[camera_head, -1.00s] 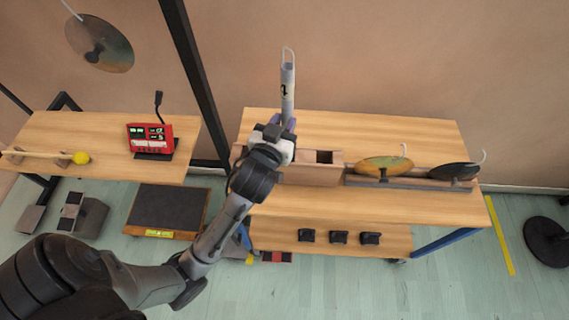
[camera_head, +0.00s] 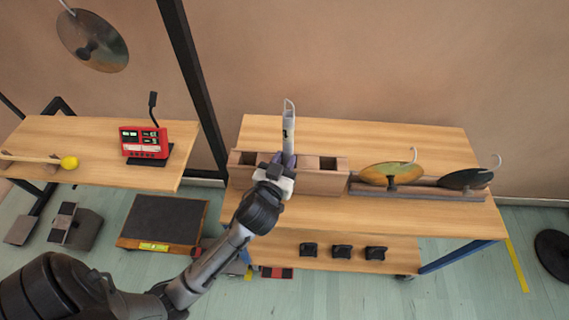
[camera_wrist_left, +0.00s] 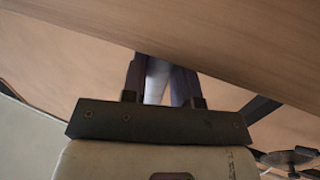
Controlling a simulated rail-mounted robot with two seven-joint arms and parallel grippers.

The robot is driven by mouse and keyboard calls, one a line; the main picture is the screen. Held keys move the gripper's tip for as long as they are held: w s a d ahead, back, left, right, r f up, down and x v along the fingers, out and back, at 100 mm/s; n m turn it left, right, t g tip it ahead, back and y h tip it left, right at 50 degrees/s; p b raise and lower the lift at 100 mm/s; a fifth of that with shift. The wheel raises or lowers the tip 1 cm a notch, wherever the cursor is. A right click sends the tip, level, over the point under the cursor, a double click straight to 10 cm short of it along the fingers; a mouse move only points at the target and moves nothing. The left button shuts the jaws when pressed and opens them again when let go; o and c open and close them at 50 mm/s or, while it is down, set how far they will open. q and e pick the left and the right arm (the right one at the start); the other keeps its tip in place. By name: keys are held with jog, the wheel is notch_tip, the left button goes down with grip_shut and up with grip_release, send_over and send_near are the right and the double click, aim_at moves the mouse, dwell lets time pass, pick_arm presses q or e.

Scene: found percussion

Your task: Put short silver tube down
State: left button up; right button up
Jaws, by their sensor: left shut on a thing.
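The short silver tube (camera_head: 289,125) stands upright in my left gripper (camera_head: 284,160), with a wire loop at its top and a dark mark on its side. The gripper is shut on it, at the wooden block with square holes (camera_head: 318,183) on the right table. The tube's lower end is hidden behind the gripper and the block, so I cannot tell whether it is in a hole. In the left wrist view the tube (camera_wrist_left: 157,82) shows between the two fingers, and a wooden surface hides part of it. My right gripper is not in view.
The block shows an open hole on either side of the tube. A rack (camera_head: 415,189) with a brass disc (camera_head: 392,173) and a dark disc (camera_head: 466,179) stands to its right. The red device (camera_head: 145,142) is on the left table. The table's back strip is clear.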

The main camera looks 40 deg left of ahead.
pick_arm(q)
jog(key=shift+f, duration=0.2)
jog(key=o, duration=1)
jog(key=shift+f, duration=0.1)
jog(key=shift+c, duration=0.2)
jog(key=shift+r, duration=0.25)
jog(key=f+p+v, duration=0.1)
jog(key=v, duration=1.1)
jog(key=s+d+f+m+g+h, duration=0.4)
jog(key=s+f+m+g+h, duration=0.2)
jog(key=s+f+g, duration=0.6)
notch_tip(320, 180, down, 2)
jog(key=s, duration=0.2)
jog(key=shift+s+f, duration=0.25)
jog(key=shift+s, duration=0.1)
jog(key=shift+d, duration=0.1)
